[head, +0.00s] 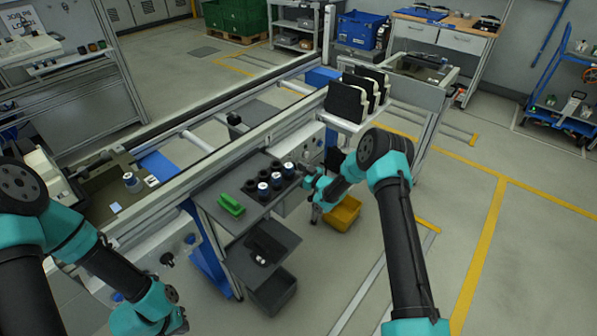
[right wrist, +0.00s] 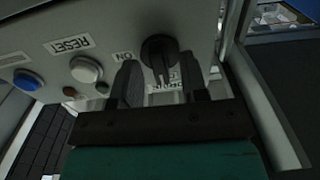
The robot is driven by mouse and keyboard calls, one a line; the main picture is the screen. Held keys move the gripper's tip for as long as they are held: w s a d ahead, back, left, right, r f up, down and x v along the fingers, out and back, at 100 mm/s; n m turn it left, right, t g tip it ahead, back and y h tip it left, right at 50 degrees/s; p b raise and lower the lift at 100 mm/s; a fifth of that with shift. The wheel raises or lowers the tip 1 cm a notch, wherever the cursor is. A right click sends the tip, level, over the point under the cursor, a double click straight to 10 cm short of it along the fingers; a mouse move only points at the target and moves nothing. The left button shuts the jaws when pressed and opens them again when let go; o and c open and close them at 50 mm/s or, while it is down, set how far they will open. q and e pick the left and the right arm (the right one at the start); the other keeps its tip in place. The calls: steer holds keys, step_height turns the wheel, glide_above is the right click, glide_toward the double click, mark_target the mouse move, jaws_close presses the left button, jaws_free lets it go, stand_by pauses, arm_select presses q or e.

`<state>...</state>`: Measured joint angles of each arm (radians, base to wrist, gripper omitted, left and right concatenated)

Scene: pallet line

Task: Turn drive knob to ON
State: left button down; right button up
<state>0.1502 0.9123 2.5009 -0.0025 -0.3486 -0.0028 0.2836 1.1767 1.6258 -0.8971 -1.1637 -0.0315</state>
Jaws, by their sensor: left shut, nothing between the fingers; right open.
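The drive knob (right wrist: 160,50) is black and round and sits on a pale panel (right wrist: 110,22) in the right wrist view. An ON label (right wrist: 124,57) is to its left, and another label below it is partly hidden. My right gripper (right wrist: 158,76) is open, its two dark fingers on either side of the knob's lower part. I cannot tell whether they touch it. In the head view my right gripper (head: 312,172) is near the panel at the end of the line, where the knob is too small to make out. My left arm is at the lower left; its fingers do not show.
A white button (right wrist: 86,69) with a RESET label (right wrist: 69,44) and a blue button (right wrist: 27,79) share the panel. A grey shelf (head: 215,209) with a green block (head: 231,204) and several dark cylinders is left of my right gripper. A yellow bin (head: 342,214) stands below.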

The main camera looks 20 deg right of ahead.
jaws_close()
stand_by(0.3)
steer(key=shift+m, duration=0.3)
steer(key=m, duration=1.7)
steer(key=shift+m, duration=0.3)
stand_by(0.4)
